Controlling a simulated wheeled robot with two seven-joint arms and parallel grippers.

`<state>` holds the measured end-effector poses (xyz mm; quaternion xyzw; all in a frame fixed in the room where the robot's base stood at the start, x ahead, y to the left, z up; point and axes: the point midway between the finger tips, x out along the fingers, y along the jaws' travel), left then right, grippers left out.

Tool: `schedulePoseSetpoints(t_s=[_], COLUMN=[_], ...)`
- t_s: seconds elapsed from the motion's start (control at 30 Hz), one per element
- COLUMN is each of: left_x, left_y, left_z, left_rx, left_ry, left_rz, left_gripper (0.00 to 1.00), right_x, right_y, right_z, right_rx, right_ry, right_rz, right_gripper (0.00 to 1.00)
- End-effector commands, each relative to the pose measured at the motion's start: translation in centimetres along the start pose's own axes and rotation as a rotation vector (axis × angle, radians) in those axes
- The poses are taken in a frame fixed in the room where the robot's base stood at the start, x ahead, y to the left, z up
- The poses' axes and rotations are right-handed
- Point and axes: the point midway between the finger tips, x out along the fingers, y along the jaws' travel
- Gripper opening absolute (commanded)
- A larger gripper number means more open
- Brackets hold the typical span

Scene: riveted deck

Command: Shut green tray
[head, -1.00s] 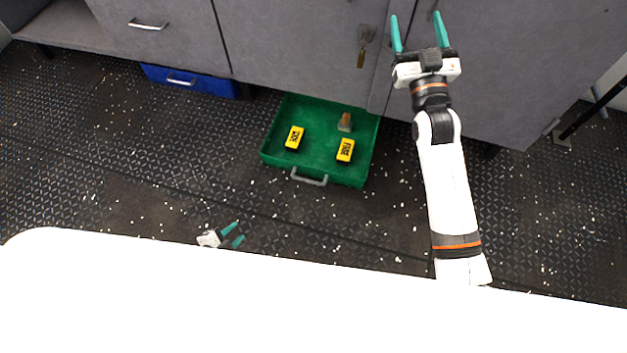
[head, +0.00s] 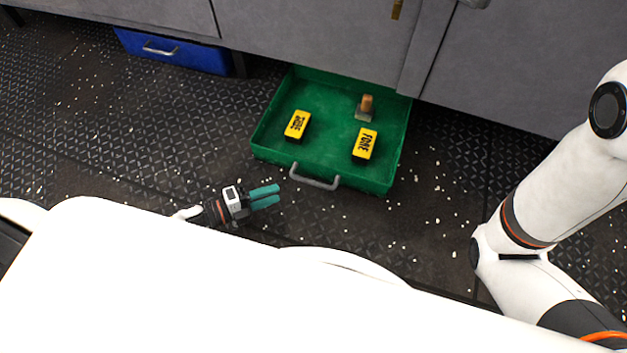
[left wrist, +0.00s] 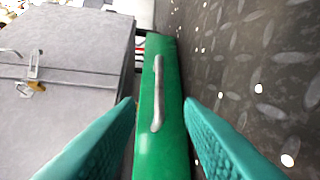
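The green tray (head: 335,174) is a drawer pulled out from under the grey cabinet, low over the deck. Two yellow labelled boxes and a small brown-and-grey item lie in it. Its grey handle (head: 314,178) is on the front face. My left gripper (head: 266,196) is just left of the handle and apart from it. In the left wrist view the tray front (left wrist: 165,90) and its handle (left wrist: 158,93) show ahead, between two parted teal fingers with nothing held. My right arm is at the right of the head view; its gripper is out of frame.
A closed-looking blue drawer (head: 175,50) sits under the cabinet at the left. The grey cabinet (head: 310,35) stands behind the tray. The patterned deck (head: 120,140) is free in front and to the left, apart from small white flecks.

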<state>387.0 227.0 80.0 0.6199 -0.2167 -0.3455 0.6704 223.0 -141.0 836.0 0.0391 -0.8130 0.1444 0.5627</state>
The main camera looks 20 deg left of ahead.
Motion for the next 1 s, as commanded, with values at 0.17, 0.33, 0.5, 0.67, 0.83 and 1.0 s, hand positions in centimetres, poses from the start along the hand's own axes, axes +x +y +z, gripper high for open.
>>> schedulePoseSetpoints(t_s=[0.17, 0.33, 0.5, 0.67, 0.83, 1.0], left_x=[2.2, 5.7, 8.9, 10.9, 11.8, 11.8], left_y=[-0.2, -0.4, -0.3, -0.2, 0.0, 0.1], left_z=[-0.1, -0.1, -0.1, -0.1, -0.1, -0.1], left_rx=[0.003, 0.002, 0.001, 0.0, 0.0, -0.001], left_ry=[-0.001, -0.002, -0.001, 0.0, 0.002, 0.002], left_rz=[0.004, 0.005, 0.004, 0.002, 0.0, 0.0], left_gripper=[0.34, 0.34, 0.34, 0.34, 0.34, 0.34], right_x=[-1.2, -3.1, -4.8, -5.7, -6.0, -5.9], right_y=[0.3, 0.7, 1.0, 1.2, 1.2, 1.2], right_z=[0.5, 1.1, 1.6, 2.0, 2.1, 2.1], right_rx=[0.0, 0.0, 0.0, 0.0, 0.0, 0.0], right_ry=[-0.001, 0.0, 0.001, 0.001, 0.001, 0.001], right_rz=[0.0, 0.0, 0.0, 0.0, 0.0, 0.0], right_gripper=[0.67, 0.67, 0.67, 0.67, 0.67, 0.67])
